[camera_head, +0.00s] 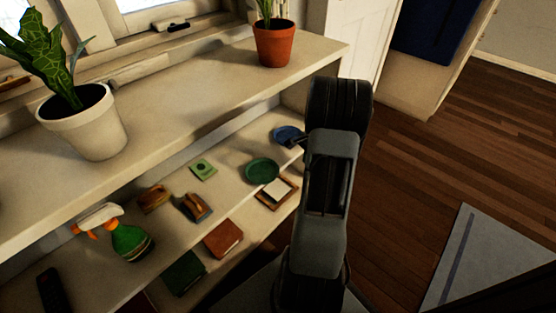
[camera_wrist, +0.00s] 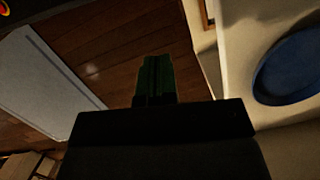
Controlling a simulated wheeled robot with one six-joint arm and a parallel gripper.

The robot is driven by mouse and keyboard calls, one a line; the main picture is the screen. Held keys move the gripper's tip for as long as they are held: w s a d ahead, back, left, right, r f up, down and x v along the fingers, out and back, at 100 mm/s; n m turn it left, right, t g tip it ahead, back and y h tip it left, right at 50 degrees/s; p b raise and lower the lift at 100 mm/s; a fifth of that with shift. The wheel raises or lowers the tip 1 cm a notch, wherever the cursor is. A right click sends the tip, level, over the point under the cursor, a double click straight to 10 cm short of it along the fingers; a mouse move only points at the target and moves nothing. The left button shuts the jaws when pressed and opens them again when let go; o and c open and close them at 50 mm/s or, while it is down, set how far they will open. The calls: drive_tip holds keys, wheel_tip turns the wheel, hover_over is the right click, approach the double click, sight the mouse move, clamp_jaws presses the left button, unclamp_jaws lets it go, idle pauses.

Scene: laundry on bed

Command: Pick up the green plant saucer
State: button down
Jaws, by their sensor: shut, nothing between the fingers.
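The green plant saucer (camera_head: 262,170) lies flat on the lower shelf in the head view, left of my arm. It does not show in the wrist view. My gripper (camera_wrist: 154,60) is shut and empty in the wrist view, with the wooden floor behind its fingers. In the head view my arm hides most of the gripper. A blue round dish (camera_head: 285,134) lies on the shelf just behind the green saucer; it also shows at the right of the wrist view (camera_wrist: 290,70).
A small framed item (camera_head: 276,192) lies right in front of the saucer. A green sponge-like square (camera_head: 203,169), a spray bottle (camera_head: 130,240) and books (camera_head: 223,239) are further left. The upper shelf (camera_head: 200,95) with potted plants overhangs the back. Floor (camera_head: 420,180) at right is open.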

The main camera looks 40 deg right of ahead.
sight(278, 169)
drive_tip(key=w+a+m+b, duration=0.1)
drive_tip(key=a, duration=0.2)
drive_tip(key=w+a+m+b, duration=0.1)
drive_tip(key=w+a, duration=0.1)
drive_tip(key=a, duration=0.1)
drive_tip(key=w+a+m+b, duration=0.1)
drive_tip(key=a, duration=0.2)
drive_tip(key=shift+w+t, duration=0.3)
drive_tip(key=shift+w, duration=0.1)
drive_tip(key=shift+w+a+f+b, duration=0.1)
drive_tip(key=shift+a+f+b, duration=0.05)
drive_tip(key=shift+a+b, duration=0.25)
drive_tip(key=shift+d+f, duration=0.1)
drive_tip(key=shift+f, duration=0.35)
drive_tip(key=shift+f, duration=0.2)
